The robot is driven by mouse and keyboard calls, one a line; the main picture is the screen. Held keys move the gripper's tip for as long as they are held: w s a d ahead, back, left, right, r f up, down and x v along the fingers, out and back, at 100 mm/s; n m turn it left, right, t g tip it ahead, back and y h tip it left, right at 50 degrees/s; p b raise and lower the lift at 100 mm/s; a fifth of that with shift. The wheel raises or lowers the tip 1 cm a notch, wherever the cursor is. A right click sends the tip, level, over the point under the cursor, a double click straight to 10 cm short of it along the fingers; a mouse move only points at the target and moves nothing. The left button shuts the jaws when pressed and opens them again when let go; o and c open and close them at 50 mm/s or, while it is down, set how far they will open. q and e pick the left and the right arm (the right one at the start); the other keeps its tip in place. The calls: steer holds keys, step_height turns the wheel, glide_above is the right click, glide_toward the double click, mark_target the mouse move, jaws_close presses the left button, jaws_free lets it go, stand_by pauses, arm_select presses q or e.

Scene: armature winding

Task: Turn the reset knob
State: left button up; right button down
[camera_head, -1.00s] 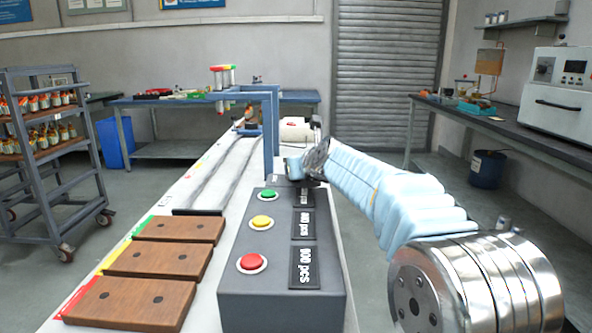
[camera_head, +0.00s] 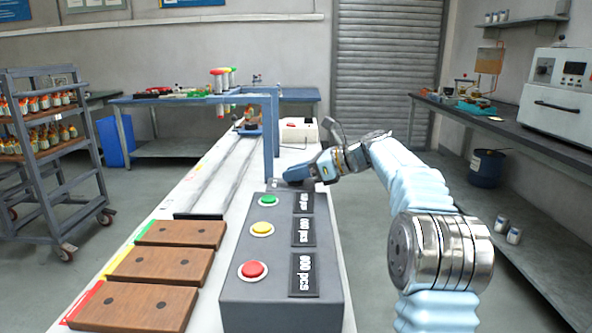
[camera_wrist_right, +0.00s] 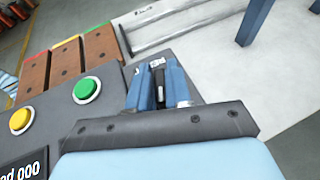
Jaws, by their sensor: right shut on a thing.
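My right gripper (camera_head: 291,181) is at the far end of the grey control box (camera_head: 235,291), low over the white bench. In the right wrist view its two blue fingers (camera_wrist_right: 158,92) are shut on a small dark piece with a pale top (camera_wrist_right: 158,66), which looks like the reset knob. The fingers cover most of it, and the head view does not show it clearly. The box has a green button (camera_head: 268,200), a yellow button (camera_head: 262,229) and a red button (camera_head: 253,270), with dark count displays (camera_head: 304,274) beside them. My left gripper is out of view.
Brown wooden blocks (camera_head: 160,264) lie left of the box. A blue-grey frame (camera_head: 270,140) stands just beyond the box, close to the gripper. A white device (camera_head: 299,131) sits farther along the bench. A trolley (camera_head: 40,165) stands at the left.

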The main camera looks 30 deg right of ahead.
steer(key=shift+n+g+y, duration=1.3)
steer(key=shift+n+g, duration=0.2)
steer(key=shift+n, duration=0.1)
steer(key=c, duration=1.1)
jaws_free()
steer(key=shift+c, duration=0.2)
